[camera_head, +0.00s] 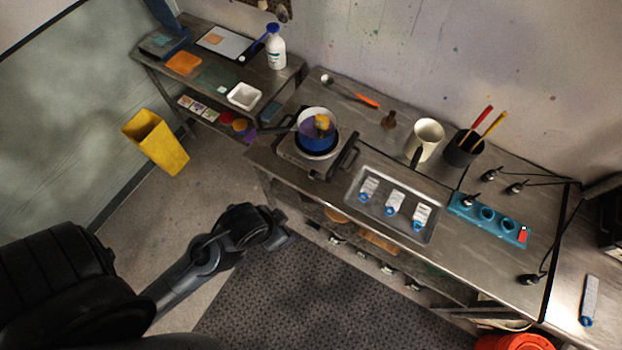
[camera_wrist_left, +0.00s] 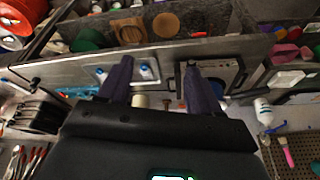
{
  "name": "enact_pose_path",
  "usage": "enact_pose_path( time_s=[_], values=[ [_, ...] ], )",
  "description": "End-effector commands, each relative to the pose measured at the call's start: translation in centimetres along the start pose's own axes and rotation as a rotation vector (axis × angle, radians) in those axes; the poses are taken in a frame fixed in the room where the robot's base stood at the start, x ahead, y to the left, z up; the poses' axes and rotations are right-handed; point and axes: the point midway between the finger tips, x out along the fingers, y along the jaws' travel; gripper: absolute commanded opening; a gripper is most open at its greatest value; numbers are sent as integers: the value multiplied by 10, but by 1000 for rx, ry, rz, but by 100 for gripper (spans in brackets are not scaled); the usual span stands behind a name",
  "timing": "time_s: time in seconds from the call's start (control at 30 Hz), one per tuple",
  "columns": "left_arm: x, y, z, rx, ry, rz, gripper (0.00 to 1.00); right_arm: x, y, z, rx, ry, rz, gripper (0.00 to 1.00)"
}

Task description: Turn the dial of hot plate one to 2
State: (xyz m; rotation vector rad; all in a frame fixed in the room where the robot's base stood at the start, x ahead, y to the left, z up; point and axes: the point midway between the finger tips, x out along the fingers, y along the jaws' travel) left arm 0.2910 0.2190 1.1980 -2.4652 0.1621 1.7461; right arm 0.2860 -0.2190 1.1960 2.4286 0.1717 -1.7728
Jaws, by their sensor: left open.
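A hot plate (camera_head: 288,151) sits at the left end of the steel bench, with a blue pot (camera_head: 318,142) on it. It also shows in the left wrist view (camera_wrist_left: 232,66), partly behind a finger. A small dark knob, which looks like its dial (camera_wrist_left: 191,63), is at its front edge in the wrist view; its setting is too small to read. My left gripper (camera_head: 284,226) is in front of the bench's left end, apart from the hot plate. In the wrist view its two fingers (camera_wrist_left: 158,78) are spread, with nothing between them. My right gripper is not in view.
A metal tray (camera_head: 350,197) holding labelled items lies right of the hot plate. A white mug (camera_head: 425,140), a dark tool cup (camera_head: 458,150) and a teal power strip (camera_head: 488,219) stand farther right. A yellow bin (camera_head: 157,142) stands on the floor. Open floor lies before the bench.

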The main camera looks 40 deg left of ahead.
Motion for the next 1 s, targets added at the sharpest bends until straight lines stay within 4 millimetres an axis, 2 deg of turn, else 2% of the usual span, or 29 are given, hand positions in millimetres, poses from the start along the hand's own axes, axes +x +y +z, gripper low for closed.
enact_pose_path(
  time_s=[0.17, 0.3, 0.43, 0.53, 0.67, 0.8, 1.0],
  values=[
    [1, 0, -33, -47, 176, 6, 64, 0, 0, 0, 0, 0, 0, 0],
    [12, -7, -69, -115, 391, 8, 64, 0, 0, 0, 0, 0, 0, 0],
    [41, -22, -94, -195, 618, 2, 64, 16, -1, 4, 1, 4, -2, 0],
    [69, -37, -103, -250, 792, -8, 64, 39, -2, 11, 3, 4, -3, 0],
    [115, -60, -98, -313, 1007, -33, 64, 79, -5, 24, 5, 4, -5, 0],
    [171, -83, -76, -356, 1195, -72, 64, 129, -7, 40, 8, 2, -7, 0],
    [246, -102, -38, -380, 1262, -127, 64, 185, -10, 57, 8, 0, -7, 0]
  ],
)
